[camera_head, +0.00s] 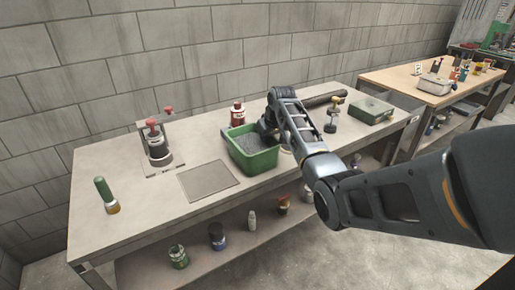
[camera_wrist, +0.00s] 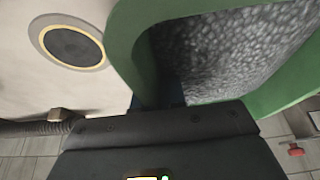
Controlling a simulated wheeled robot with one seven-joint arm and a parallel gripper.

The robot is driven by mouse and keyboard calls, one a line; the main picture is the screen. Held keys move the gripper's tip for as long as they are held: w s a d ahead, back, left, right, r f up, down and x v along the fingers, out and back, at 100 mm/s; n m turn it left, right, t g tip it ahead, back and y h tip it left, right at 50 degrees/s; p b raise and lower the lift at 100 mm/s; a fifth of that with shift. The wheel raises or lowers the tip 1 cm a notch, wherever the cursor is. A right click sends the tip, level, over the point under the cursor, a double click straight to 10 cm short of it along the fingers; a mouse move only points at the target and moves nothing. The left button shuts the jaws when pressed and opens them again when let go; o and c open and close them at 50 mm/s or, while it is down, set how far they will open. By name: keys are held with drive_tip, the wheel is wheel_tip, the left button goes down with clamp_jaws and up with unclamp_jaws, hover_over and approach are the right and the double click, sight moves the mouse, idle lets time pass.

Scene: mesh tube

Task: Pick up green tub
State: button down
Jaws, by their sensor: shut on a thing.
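The green tub (camera_head: 256,162) sits at the middle of the workbench in the head view, and a grey, pebbly fill shows inside it. In the wrist view its green rim (camera_wrist: 128,40) is close up, with the grey fill to the right. My gripper (camera_head: 268,130) is at the tub's back right side and is shut on its wall. The fingers are mostly hidden by the tub and the wrist. I cannot tell whether the tub touches the bench top.
A dark round disc (camera_wrist: 72,46) lies left of the tub in the wrist view.

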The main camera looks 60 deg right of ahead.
drive_tip(key=shift+r, duration=0.1)
drive_tip(key=shift+r+b, duration=0.3)
drive_tip(key=shift+r, duration=1.75)
drive_tip(key=s+d+r+b, duration=0.1)
drive_tip(key=s+d+r, duration=0.5)
drive_tip(key=s, duration=0.3)
drive_tip(key=shift+s+d+r+b, duration=0.25)
drive_tip(key=shift+d+r+b, duration=0.05)
drive_tip(key=shift+r, duration=0.3)
